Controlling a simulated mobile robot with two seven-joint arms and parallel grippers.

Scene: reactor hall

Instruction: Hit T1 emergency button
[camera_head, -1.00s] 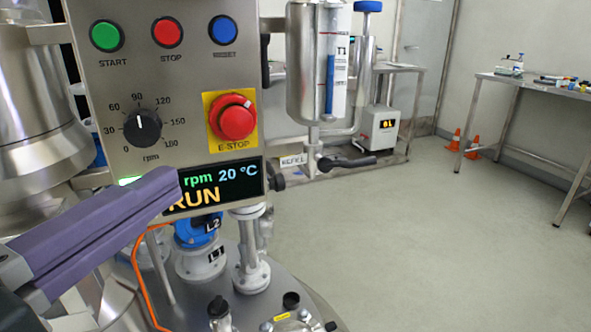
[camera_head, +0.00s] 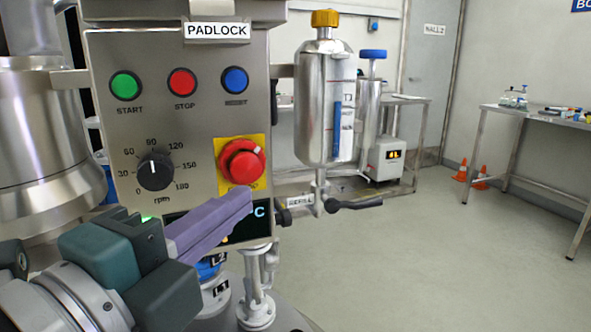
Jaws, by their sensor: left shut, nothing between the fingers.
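The red emergency button (camera_head: 242,160) sits on a yellow square plate at the lower right of the steel control panel (camera_head: 200,120). My left gripper (camera_head: 246,198) comes in from the lower left with its purple fingers shut and empty. Its tips are just below the button in the picture and cover part of the E-STOP lettering and the display. I cannot tell whether the tips touch the panel. The T1 vessel (camera_head: 322,110), with a blue level strip and orange cap, stands right of the panel. My right gripper is not in view.
Green START (camera_head: 125,85), red STOP (camera_head: 182,82) and blue (camera_head: 235,80) buttons sit above a black rpm knob (camera_head: 155,170). A black-handled valve (camera_head: 352,204) juts out right of the panel. Orange cones (camera_head: 461,170) stand by the back wall.

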